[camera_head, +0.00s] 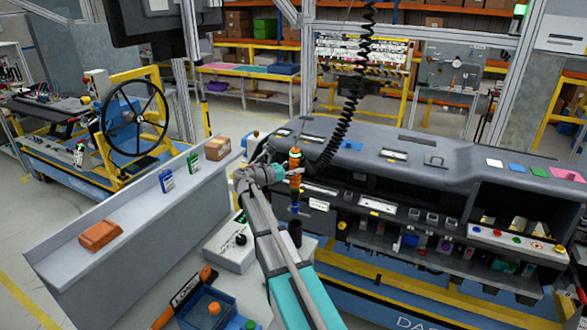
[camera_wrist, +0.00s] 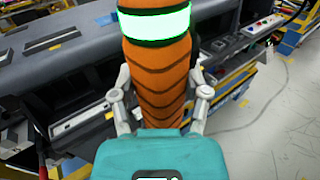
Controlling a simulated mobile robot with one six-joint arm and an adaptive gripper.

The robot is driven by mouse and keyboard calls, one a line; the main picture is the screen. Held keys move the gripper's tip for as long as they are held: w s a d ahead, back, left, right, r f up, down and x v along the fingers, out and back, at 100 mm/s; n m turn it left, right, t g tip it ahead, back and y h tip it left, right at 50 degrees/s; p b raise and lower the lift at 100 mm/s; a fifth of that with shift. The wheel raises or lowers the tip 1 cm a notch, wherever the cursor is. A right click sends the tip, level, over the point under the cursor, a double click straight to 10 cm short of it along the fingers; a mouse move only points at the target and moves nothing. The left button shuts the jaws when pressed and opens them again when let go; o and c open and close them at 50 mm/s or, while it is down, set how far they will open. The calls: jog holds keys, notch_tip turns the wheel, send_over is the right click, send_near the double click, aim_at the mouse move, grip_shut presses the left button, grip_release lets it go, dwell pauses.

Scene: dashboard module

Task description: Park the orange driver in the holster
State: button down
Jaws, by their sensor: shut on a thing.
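The orange driver (camera_head: 295,163) hangs upright below a black coiled cable. My gripper (camera_head: 288,174) is shut around its orange ribbed body. In the wrist view the driver (camera_wrist: 158,75), with a lit white-green band, stands between the two fingers of my gripper (camera_wrist: 162,100). The driver's lower end is blue and points down. A dark, open-topped cylinder (camera_head: 295,229), which looks like the holster, stands below the driver, apart from it. The inside of this cylinder cannot be made out.
The grey dashboard module (camera_head: 400,165) lies close behind and right of the driver. A light grey shelf (camera_head: 150,215) on the left carries several small boxes.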

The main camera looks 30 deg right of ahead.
aim_at(295, 204)
jog(key=shift+f, duration=0.2)
jog(key=shift+f+b, duration=7.7)
jog(key=shift+b, duration=0.2)
jog(key=shift+f, duration=0.15)
grip_release()
jog(key=a, duration=1.2)
jog(key=shift+s, duration=0.35)
